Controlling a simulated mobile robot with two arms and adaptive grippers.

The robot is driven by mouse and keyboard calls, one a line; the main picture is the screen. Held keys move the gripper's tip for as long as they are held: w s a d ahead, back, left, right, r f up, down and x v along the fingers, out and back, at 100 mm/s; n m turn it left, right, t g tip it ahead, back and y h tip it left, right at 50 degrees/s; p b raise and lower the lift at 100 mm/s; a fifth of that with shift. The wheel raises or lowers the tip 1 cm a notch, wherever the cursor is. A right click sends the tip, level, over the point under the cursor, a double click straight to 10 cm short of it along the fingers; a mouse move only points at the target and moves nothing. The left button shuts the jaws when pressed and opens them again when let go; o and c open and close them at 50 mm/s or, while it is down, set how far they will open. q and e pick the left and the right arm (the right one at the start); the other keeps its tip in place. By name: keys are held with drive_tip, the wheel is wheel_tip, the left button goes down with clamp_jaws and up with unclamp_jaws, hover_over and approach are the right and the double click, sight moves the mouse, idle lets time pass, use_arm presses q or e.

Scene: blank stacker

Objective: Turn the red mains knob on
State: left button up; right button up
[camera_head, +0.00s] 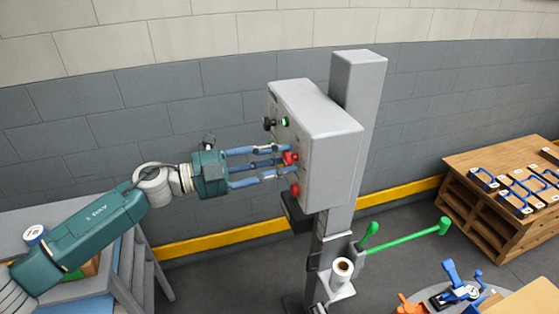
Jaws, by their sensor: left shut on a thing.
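The red mains knob (289,157) is on the left-facing panel of a grey control box (332,126). My left gripper (284,160) reaches in from the left, with its blue fingers shut around the knob. The fingers hide part of the knob, so I cannot tell which way it is turned. A second red control (295,190) sits below it on the same panel. A green light or button (285,122) and a black knob (269,124) sit above. My right gripper is not in view.
The box is mounted on a grey post (357,85). Green handles (405,236) stick out to the right, below the box. A white roll (342,269) sits on a small shelf on the post.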

use_arm(q)
drive_tip(key=o, duration=1.2)
drive_tip(key=shift+w, duration=0.1)
drive_tip(key=shift+c, duration=0.2)
drive_tip(key=v, duration=1.2)
